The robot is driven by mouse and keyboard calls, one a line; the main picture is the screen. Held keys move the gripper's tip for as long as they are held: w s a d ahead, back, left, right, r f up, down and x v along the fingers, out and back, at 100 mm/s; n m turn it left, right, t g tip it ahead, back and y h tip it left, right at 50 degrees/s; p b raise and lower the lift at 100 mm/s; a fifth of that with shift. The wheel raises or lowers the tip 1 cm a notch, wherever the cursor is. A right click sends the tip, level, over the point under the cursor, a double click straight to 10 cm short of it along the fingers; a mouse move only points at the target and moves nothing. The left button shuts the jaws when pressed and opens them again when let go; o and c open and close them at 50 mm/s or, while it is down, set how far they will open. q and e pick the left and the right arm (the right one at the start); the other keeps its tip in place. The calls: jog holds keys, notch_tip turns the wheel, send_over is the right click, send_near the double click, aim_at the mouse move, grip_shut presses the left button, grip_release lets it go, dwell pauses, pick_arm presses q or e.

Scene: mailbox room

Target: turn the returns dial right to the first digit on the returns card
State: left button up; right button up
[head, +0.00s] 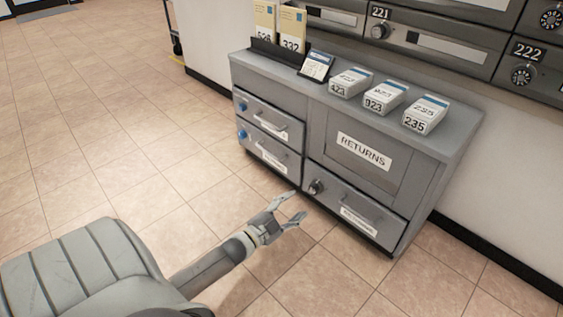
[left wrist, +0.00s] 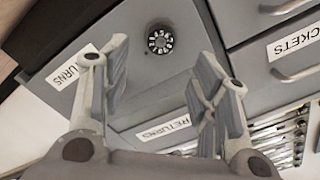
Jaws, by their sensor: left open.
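The returns dial (head: 315,187) is a small dark knob at the left of the lower right drawer front of the grey cabinet. In the left wrist view the dial (left wrist: 160,39) is round and black with white digits; they are too small to read surely. My left gripper (head: 298,205) is open and empty, low in front of the drawer, just left of and below the dial. In the left wrist view my open fingers (left wrist: 161,65) stand either side of the dial, apart from it. A small card on a dark stand (head: 316,65) is on the cabinet top; its print is unreadable.
The grey cabinet (head: 462,110) carries several numbered bundles, including 923 (head: 378,98) and 235 (head: 425,114). A RETURNS label (head: 364,151) marks the panel above the drawer. Mailboxes (head: 440,40) line the wall above. The tiled floor (head: 80,130) at left is clear.

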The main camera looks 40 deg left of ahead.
pick_arm(q)
jog(key=shift+s+a, duration=0.15)
jog(key=shift+s, duration=2.2)
dwell(0.6)
